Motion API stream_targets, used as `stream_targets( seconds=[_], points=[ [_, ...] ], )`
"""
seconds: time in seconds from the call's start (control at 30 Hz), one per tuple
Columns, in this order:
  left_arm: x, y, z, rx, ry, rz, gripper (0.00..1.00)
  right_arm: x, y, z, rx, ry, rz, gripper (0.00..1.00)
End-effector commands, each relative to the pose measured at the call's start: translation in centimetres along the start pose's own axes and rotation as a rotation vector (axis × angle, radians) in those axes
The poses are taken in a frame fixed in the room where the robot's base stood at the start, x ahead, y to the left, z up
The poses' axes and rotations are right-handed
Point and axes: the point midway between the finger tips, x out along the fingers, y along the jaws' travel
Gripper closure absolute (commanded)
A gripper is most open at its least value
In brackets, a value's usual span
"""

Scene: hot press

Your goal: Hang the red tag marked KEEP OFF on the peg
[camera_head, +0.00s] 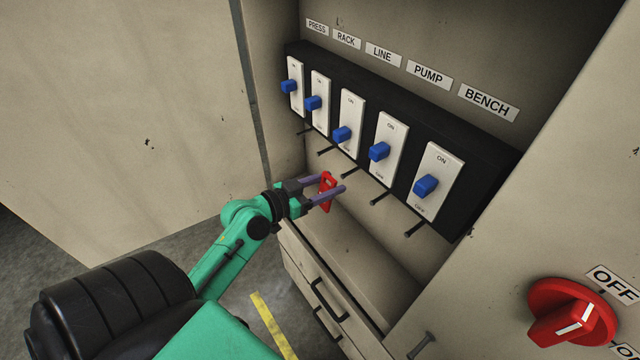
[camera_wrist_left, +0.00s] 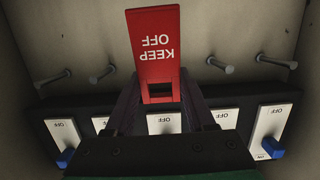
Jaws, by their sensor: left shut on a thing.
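The red tag (camera_head: 328,183) with white KEEP OFF lettering is held in my left gripper (camera_head: 333,190). The wrist view shows the tag (camera_wrist_left: 155,45) upside down, with a slot near the finger end. My left gripper (camera_wrist_left: 160,100) is shut on it. Several dark pegs stick out below the switch row, including one under the LINE switch (camera_head: 350,174), one under PUMP (camera_head: 380,198) and one under BENCH (camera_head: 414,228). The tag is just below and left of the LINE peg; contact cannot be told. In the wrist view the tag hides the middle of the peg row.
A black panel (camera_head: 460,170) carries several white switch plates with blue toggles, labelled PRESS to BENCH. The LINE toggle (camera_head: 341,134) sits lower on its plate than its neighbours. A red rotary knob (camera_head: 572,312) and another peg (camera_head: 420,345) are on the right cabinet face. Drawers (camera_head: 325,300) are below.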

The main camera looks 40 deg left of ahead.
Motion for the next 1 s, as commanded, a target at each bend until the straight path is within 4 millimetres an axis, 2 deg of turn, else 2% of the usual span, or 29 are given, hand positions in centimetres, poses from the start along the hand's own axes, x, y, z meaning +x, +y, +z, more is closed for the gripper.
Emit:
stream_targets(
  seconds=[0.67, 1.0],
  points=[
    [5.1, 0.0, -0.7, -0.002, 0.001, -0.001, 0.98, -1.6, -0.1, -0.1, 0.001, -0.001, -0.001, 0.5],
    [6.5, 0.0, -0.4, 0.002, 0.0, 0.0, 0.98, -1.0, -0.1, 0.1, 0.001, -0.003, -0.001, 0.5]
  ],
)
